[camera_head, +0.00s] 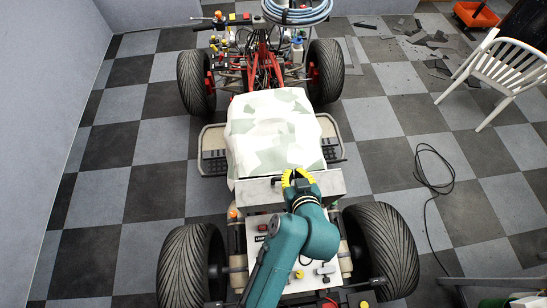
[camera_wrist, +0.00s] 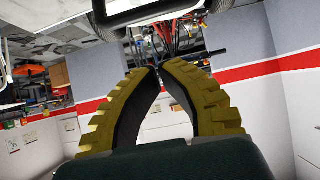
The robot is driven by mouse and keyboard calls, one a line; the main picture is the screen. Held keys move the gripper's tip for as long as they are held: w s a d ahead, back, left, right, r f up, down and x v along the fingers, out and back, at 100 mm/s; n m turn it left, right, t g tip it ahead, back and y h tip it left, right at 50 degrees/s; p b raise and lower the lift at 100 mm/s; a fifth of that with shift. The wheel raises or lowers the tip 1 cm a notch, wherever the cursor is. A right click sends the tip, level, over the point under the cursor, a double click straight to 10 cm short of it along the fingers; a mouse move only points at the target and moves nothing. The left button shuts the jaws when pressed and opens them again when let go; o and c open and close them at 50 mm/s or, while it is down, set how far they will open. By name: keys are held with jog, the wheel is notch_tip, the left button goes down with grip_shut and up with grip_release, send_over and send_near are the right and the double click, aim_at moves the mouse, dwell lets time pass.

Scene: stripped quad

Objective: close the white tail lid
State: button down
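The white tail lid (camera_head: 262,193) is a pale grey-white panel raised at the back of the quad, just behind the camouflage-covered seat. It stands open above the white tail box (camera_head: 262,252), whose top panel carries small knobs and switches. My gripper (camera_head: 297,175) has yellow ribbed fingers and is at the lid's upper edge, in front of part of it. I cannot tell whether it touches the lid. In the wrist view, the fingertips (camera_wrist: 159,69) meet with nothing visible between them. A pale edge (camera_wrist: 150,14) crosses the top there; I cannot tell whether it is the lid.
Two large rear tyres (camera_head: 190,264) (camera_head: 381,250) flank the tail box. The draped seat (camera_head: 274,132) lies beyond the lid. A white chair (camera_head: 500,75) and a black cable (camera_head: 437,170) are on the checkered floor to the right. The floor at left is clear up to the wall.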

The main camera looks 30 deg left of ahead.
jog(key=w+f+p, duration=0.1)
jog(key=f, duration=0.1)
jog(key=w+a+f+p, duration=0.1)
jog(key=f, duration=0.1)
jog(key=w+a+f, duration=0.1)
jog(key=shift+w+a+f+p, duration=0.25)
jog(key=shift+w+f+p, duration=0.15)
jog(key=shift+s+d+f, duration=0.1)
jog(key=shift+s, duration=0.05)
jog(key=shift+s+f, duration=0.1)
